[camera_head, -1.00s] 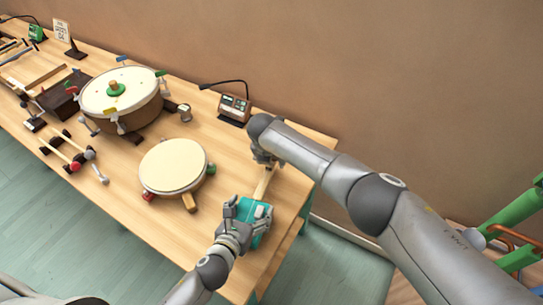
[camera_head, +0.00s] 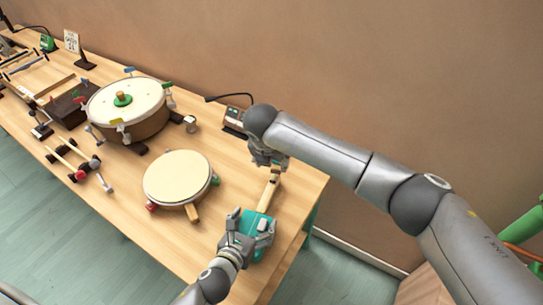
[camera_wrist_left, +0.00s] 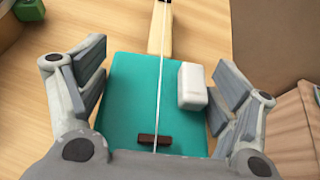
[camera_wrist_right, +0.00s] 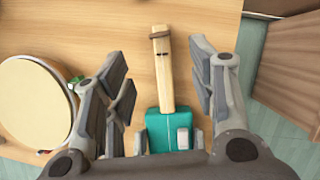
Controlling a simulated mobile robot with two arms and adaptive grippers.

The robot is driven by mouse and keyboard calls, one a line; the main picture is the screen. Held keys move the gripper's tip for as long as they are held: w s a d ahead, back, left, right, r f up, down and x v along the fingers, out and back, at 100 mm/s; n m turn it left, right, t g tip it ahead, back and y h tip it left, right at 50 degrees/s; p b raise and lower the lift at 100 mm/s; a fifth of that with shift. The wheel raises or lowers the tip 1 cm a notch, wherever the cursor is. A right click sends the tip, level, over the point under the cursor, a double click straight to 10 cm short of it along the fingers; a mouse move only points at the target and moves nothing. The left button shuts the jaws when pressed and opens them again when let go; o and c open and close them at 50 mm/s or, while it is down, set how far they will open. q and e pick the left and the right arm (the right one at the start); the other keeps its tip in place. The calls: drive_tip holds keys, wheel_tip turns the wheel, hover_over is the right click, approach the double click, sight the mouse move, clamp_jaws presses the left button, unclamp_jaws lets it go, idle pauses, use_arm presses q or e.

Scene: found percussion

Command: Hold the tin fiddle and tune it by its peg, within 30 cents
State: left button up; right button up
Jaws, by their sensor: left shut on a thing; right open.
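The tin fiddle has a teal body (camera_head: 256,224) and a pale wooden neck (camera_head: 271,187), lying near the table's right end. A string, a dark bridge (camera_wrist_left: 154,140) and a white block (camera_wrist_left: 192,86) show on it in the left wrist view. My left gripper (camera_head: 251,229) is shut on the teal body, a finger along each side. My right gripper (camera_head: 268,158) is open near the neck's far end. In the right wrist view its fingers are apart, with the neck (camera_wrist_right: 162,70) showing between them. A brown crosspiece (camera_wrist_right: 157,35) is at the neck's end; I cannot tell which part is the peg.
A small display box (camera_head: 233,118) stands behind my right gripper. A flat round drum (camera_head: 176,178) lies left of the fiddle, with a larger drum (camera_head: 124,108) beyond it. Mallets (camera_head: 73,160) lie near the front edge. Bare table (camera_head: 222,165) lies between drum and fiddle.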

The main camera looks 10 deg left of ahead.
use_arm(q)
drive_tip(key=shift+a+f, duration=0.1)
use_arm(e)
drive_tip(key=shift+v, duration=0.8)
use_arm(q)
drive_tip(key=o, duration=1.1)
use_arm(e)
drive_tip(key=shift+a, duration=0.1)
use_arm(q)
drive_tip(key=v, duration=1.2)
use_arm(e)
drive_tip(key=shift+f, duration=0.1)
